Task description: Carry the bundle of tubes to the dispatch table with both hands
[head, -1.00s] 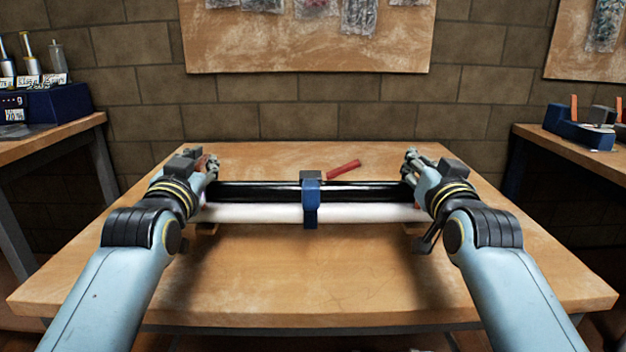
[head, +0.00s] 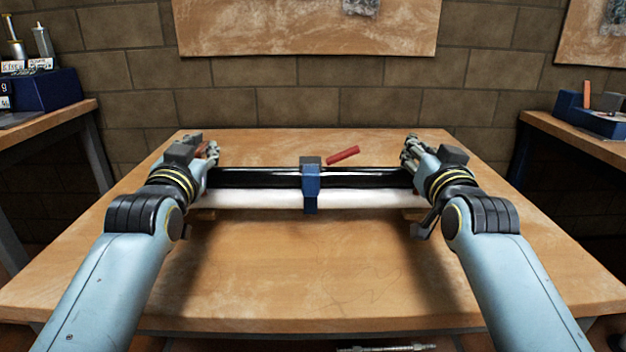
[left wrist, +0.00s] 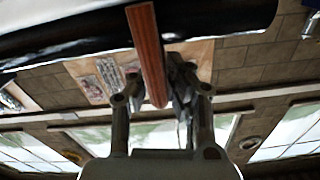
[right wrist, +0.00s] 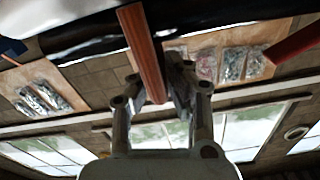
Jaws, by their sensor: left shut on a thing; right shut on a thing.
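The bundle of tubes lies crosswise in the head view: a glossy black tube (head: 260,178) behind a white tube (head: 255,199), with a blue strap (head: 311,182) around the middle. My left gripper (head: 212,151) is at its left end and my right gripper (head: 408,150) at its right end. In the left wrist view a red-brown bar (left wrist: 148,50) runs between my fingers, against the dark tube. The right wrist view shows a like bar (right wrist: 142,50) between those fingers. Both grippers are shut at the bundle's ends; the exact contact is partly hidden.
A wooden table (head: 300,265) is under the bundle, its front part clear. A red piece (head: 343,155) lies just behind the bundle. Side tables stand left (head: 45,122) and right (head: 570,130); which is the dispatch table I cannot tell. A brick wall closes the back.

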